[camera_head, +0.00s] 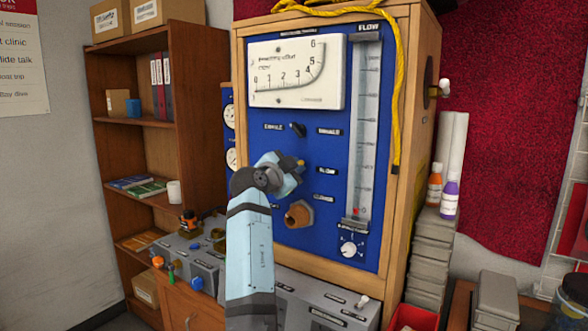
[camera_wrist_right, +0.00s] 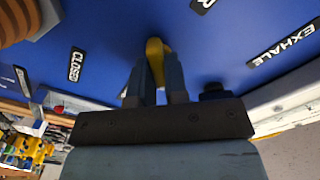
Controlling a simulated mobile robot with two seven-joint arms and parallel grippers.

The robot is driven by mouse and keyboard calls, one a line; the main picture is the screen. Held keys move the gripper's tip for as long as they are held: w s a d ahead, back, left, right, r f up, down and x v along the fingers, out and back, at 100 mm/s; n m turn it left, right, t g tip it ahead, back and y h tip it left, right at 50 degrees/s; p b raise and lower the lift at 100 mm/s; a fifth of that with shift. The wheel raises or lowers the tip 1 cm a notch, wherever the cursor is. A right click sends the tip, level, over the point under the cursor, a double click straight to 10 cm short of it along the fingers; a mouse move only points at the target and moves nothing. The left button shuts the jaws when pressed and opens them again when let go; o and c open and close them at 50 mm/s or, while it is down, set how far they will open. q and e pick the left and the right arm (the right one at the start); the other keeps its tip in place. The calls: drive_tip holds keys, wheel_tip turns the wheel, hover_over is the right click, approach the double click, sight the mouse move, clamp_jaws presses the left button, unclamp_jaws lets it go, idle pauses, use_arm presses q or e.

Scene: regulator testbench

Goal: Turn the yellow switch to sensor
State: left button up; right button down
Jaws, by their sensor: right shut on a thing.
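The yellow switch (camera_wrist_right: 154,49) sits on the blue panel (camera_wrist_right: 115,32) of the testbench. In the right wrist view it lies between the two fingers of my right gripper (camera_wrist_right: 157,72), which is shut on it. In the head view my right gripper (camera_head: 293,168) reaches the panel below the black knob (camera_head: 297,129), and only a small yellow bit of the switch (camera_head: 301,163) shows past it. My left gripper is out of view.
Below my gripper a brown knob (camera_head: 298,214) sticks out of the panel. A clear flow tube (camera_head: 363,120) and a yellow rope (camera_head: 397,110) are to the right. A grey box with knobs (camera_head: 190,262) and a wooden shelf (camera_head: 178,60) are at the left.

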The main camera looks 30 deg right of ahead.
use_arm(q)
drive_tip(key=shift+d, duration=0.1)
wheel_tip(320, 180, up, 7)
drive_tip(key=p, duration=0.8)
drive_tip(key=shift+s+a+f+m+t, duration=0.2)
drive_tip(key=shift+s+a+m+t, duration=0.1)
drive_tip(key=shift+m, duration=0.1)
use_arm(e)
drive_tip(key=shift+w+a+r+n, duration=0.1)
drive_tip(key=shift+n, duration=2.9)
drive_tip(key=shift+w+d+r+n, duration=0.1)
drive_tip(key=shift+n, duration=2.9)
drive_tip(key=shift+w+a+r+n, duration=0.1)
drive_tip(key=shift+n, duration=2.9)
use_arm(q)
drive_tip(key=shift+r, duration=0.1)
use_arm(e)
drive_tip(key=shift+f, duration=0.1)
drive_tip(key=c, duration=1.1)
unclamp_jaws()
drive_tip(key=shift+c, duration=0.2)
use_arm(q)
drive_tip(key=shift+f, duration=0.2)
use_arm(e)
drive_tip(key=shift+f, duration=0.1)
